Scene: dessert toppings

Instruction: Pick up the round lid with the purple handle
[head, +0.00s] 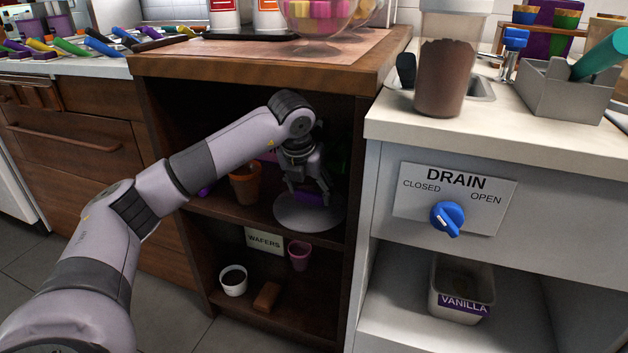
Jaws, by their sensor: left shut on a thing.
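The round lid (305,218) is a pale grey disc with a purple handle (308,197) on top. It is at the upper shelf of the dark wooden cabinet, at the shelf's front edge. My left gripper (309,194) points down over the lid and is shut on its purple handle. The fingers partly cover the handle. I cannot tell whether the lid touches the shelf. My right gripper is not in view.
An orange-brown cup (245,184) stands left of the lid on the same shelf. The lower shelf holds a white cup (233,280), a pink cup (299,255) and a brown block (266,296). A white counter with a drain knob (447,218) stands close at right.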

